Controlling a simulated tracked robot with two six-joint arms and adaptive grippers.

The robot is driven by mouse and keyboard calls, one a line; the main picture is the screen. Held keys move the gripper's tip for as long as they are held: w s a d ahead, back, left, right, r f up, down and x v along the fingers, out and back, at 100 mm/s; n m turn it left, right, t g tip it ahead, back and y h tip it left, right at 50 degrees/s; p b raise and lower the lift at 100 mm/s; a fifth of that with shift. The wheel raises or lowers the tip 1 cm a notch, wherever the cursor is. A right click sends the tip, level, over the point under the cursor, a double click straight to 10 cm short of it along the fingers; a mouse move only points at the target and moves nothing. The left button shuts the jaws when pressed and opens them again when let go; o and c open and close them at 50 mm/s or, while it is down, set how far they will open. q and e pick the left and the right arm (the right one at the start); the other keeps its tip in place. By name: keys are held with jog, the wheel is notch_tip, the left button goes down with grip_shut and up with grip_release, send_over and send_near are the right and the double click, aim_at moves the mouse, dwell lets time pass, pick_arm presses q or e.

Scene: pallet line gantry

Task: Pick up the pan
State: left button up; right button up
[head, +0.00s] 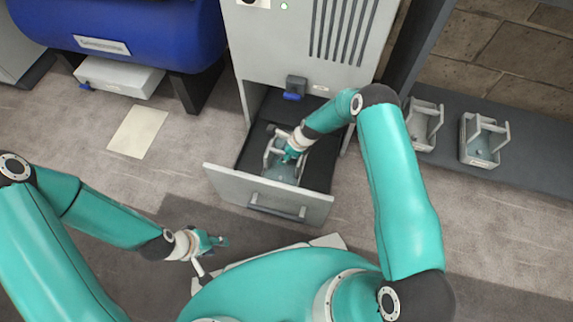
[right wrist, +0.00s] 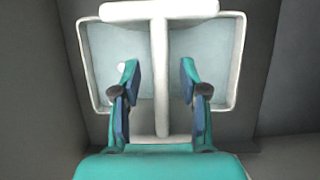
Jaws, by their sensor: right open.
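The pan (head: 284,174) is a light grey tray with a raised handle, inside the pulled-out drawer (head: 247,187) of the grey cabinet. In the right wrist view the pan (right wrist: 213,47) has a pale rim, a blue-grey floor and a T-shaped handle (right wrist: 161,62). My right gripper (head: 290,155) reaches into the drawer over the pan. It is open, with one finger on each side of the handle's central bar in the right wrist view (right wrist: 160,75); I see gaps on both sides. My left gripper (head: 217,242) is low at the left, away from the drawer; its jaws are too small to judge.
Two similar pans (head: 424,124) and (head: 484,140) stand on a dark low shelf (head: 530,165) at the right. A blue tank (head: 130,35) stands at the back left. A blue-tipped valve (head: 293,90) sticks out above the drawer.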

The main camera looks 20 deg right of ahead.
grip_shut()
jog(key=shift+w, duration=0.1)
dwell(0.3)
jog(key=shift+r, duration=0.1)
